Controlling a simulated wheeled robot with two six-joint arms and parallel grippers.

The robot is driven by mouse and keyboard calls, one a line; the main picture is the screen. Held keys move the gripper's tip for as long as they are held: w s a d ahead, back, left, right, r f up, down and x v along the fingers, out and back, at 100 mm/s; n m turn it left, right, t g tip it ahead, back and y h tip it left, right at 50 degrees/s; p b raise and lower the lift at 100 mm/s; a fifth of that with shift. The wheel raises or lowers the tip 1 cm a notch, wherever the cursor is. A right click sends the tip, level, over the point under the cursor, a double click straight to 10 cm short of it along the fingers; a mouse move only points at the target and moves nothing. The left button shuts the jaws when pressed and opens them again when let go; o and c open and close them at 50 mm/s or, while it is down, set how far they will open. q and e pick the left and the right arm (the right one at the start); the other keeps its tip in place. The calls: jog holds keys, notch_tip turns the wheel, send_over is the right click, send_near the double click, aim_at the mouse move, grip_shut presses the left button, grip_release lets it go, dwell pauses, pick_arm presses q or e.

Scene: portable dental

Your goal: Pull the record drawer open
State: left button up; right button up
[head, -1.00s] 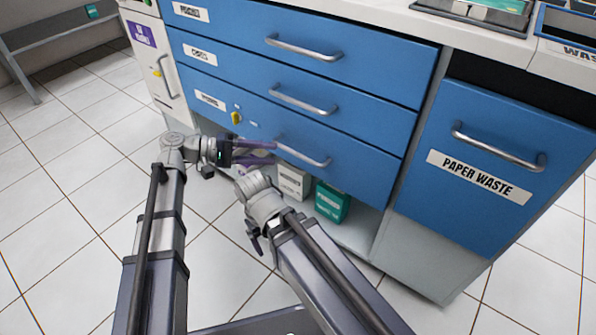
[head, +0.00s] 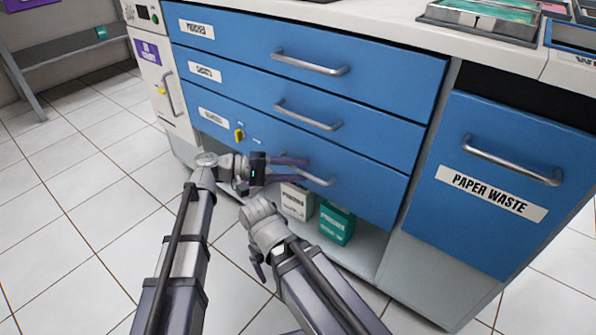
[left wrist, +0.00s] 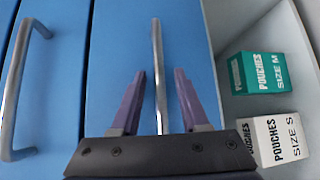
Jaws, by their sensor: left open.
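The bottom blue drawer (head: 365,192), with a small white label I cannot read clearly and a yellow key (head: 239,134) at its left, is shut. Its metal bar handle (head: 320,180) is partly covered by my gripper in the head view. My left gripper (head: 305,170) is open at this handle. In the left wrist view, the handle (left wrist: 157,45) runs between the two purple fingers of my left gripper (left wrist: 160,72), with a gap on each side. My right arm shows in the head view, but its fingers do not.
Two other blue drawers with bar handles are shut above. Below, an open shelf holds a white box (head: 297,201) and a green box (head: 336,222) of pouches. A paper waste bin front (head: 490,225) stands at right. The tiled floor at left is clear.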

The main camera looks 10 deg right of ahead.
pick_arm(q)
jog(key=shift+d, duration=0.2)
grip_shut()
dwell(0.3)
dwell(1.1)
